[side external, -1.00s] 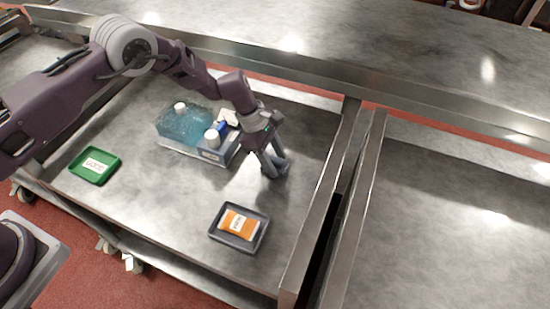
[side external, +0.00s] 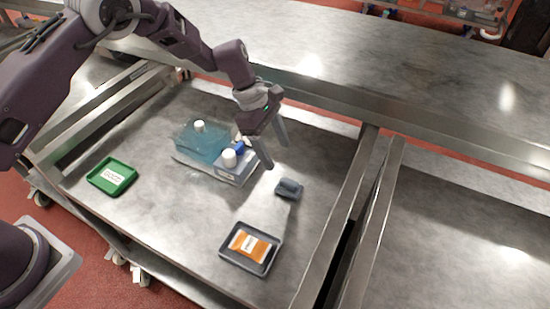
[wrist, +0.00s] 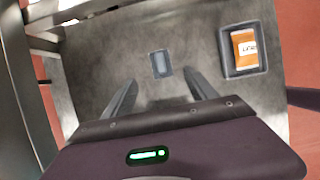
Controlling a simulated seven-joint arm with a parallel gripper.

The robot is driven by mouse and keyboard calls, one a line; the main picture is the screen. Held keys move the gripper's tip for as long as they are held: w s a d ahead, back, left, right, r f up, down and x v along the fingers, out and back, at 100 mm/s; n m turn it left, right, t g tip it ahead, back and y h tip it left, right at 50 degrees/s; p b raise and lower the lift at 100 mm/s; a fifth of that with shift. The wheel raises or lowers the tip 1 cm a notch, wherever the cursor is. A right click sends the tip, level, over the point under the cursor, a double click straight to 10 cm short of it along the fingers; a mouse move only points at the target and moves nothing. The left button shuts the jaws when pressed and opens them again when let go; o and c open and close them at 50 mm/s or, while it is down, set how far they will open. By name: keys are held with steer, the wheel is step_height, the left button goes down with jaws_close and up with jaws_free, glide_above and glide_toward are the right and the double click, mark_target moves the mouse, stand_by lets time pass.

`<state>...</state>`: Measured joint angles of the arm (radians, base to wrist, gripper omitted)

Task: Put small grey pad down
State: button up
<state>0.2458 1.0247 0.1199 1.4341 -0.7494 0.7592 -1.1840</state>
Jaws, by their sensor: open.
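The small grey pad (side external: 289,188) lies on the metal table, to the right of the bottle caddy. It also shows in the wrist view (wrist: 161,64), beyond my fingertips and roughly between them. My gripper (side external: 277,155) is open and empty, raised above the table and the pad. In the wrist view my gripper (wrist: 162,88) shows its two fingers spread apart with nothing between them. The pad is apart from both fingers.
A dark grey tray (side external: 225,253) holding an orange packet (side external: 250,244) is at the front. A green tray (side external: 92,179) is at the left. A caddy (side external: 232,178) with a blue container (side external: 200,142) and white-capped bottles is behind. A metal rail (side external: 337,225) runs at the right.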

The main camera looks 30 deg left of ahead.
steer(key=shift+r, duration=0.15)
steer(key=s+a+r+m+t, duration=0.1)
steer(key=s+a+r+m, duration=0.25)
steer(key=r, duration=0.45)
steer(key=s+a+r+m, duration=0.2)
steer(key=s+r, duration=0.2)
steer(key=r, duration=0.3)
steer(key=s+a+r+m+t, duration=0.1)
steer(key=s+a+r+m, duration=0.2)
steer(key=r, duration=0.5)
steer(key=s+a+r+m+t+y, duration=0.1)
steer(key=s+a+m, duration=0.1)
steer(key=s, duration=0.5)
steer(key=s+a+m+t+y, duration=0.1)
steer(key=s+a+m+y, duration=0.1)
steer(key=s, duration=0.6)
steer(key=s+a+r+m+t+y, duration=0.1)
steer(key=s+a+m, duration=0.3)
steer(key=s, duration=0.4)
steer(key=shift+s+a+r+m+t, duration=0.2)
steer(key=shift+s+r+m+t, duration=0.1)
steer(key=shift+m, duration=0.45)
steer(key=shift+o, duration=0.5)
steer(key=shift+w, duration=0.1)
